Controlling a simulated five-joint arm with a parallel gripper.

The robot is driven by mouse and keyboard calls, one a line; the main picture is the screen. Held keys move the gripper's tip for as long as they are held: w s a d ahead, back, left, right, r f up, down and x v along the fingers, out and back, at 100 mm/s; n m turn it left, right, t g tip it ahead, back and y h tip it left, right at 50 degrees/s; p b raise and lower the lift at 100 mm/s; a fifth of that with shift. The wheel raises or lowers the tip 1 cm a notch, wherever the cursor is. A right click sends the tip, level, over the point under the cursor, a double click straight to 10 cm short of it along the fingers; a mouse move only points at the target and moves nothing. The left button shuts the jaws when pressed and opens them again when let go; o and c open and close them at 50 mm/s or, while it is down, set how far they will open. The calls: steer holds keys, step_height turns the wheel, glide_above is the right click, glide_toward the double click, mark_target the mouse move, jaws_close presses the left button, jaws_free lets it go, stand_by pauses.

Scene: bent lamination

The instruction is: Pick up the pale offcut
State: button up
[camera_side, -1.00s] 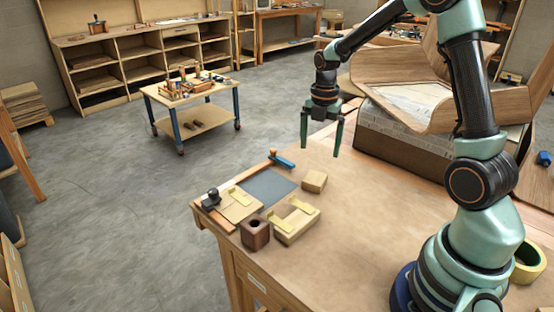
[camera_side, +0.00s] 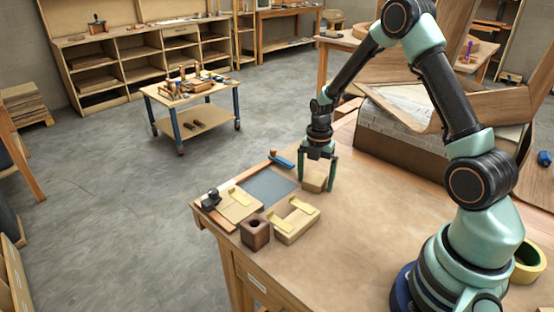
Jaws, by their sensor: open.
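The pale offcut (camera_side: 314,181) is a small light wooden block on the workbench, to the right of the grey-blue mat. My gripper (camera_side: 317,182) points down at it with its fingers open. One finger is at the block's left side, the other at its right side, and the fingertips are low, near the bench top. Part of the block's top is hidden by the gripper. I cannot tell whether either finger touches it.
A notched pale block (camera_side: 290,229), a dark square block with a hole (camera_side: 254,232) and a blue-handled tool (camera_side: 281,160) are on the bench near the grey-blue mat (camera_side: 268,186). A bent wood lamination on a form stands at the back right. The bench's middle is clear.

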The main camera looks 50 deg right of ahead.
mark_target(315, 177)
steer(key=c, duration=1.4)
steer(key=shift+r, duration=0.15)
step_height(315, 177, up, 20)
